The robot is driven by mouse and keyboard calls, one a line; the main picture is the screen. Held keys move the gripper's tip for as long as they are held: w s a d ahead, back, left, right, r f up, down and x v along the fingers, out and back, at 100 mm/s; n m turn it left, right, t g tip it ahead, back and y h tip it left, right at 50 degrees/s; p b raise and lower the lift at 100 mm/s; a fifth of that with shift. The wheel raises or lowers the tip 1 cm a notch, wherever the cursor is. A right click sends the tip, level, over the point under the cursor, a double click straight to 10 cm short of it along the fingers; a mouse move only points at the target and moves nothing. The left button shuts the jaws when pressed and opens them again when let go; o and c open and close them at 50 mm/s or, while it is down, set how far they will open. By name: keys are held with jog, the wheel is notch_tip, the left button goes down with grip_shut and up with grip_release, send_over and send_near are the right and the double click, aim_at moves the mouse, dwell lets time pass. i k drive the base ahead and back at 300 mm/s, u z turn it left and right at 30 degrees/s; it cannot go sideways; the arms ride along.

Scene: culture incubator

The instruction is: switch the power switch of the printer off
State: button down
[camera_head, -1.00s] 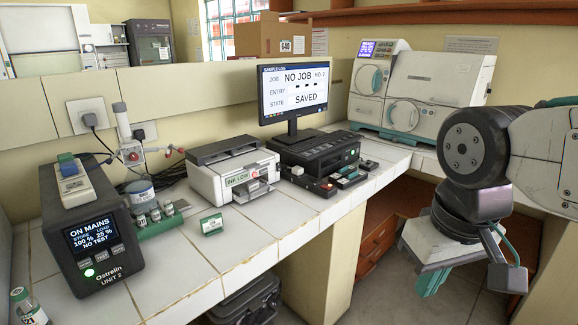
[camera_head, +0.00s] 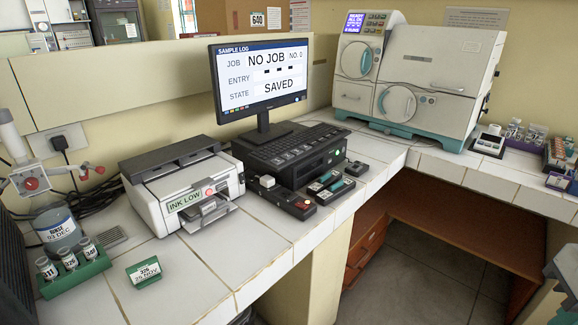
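The printer (camera_head: 185,185) is a white box with a dark top, standing on the white tiled bench left of the monitor. Its front faces the lower right and bears a green "INK LOW" label (camera_head: 185,199). A small red spot (camera_head: 209,192) shows on the front beside the label, above the grey output tray (camera_head: 208,214). I cannot tell whether the red spot is the power switch, or which way a switch is set. My gripper's fingers are not in view; only a grey piece, perhaps of my arm, shows at the lower right edge.
A monitor (camera_head: 262,78) reading "NO JOB" stands behind a black keyboard unit (camera_head: 290,150). The tiles in front of the printer (camera_head: 190,295) are clear.

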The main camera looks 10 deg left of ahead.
aim_at(241, 176)
jog(key=z, duration=0.1)
jog(key=i, duration=0.65)
jog(key=u, duration=0.85)
jog(key=i, duration=0.5)
jog(key=u, duration=0.6)
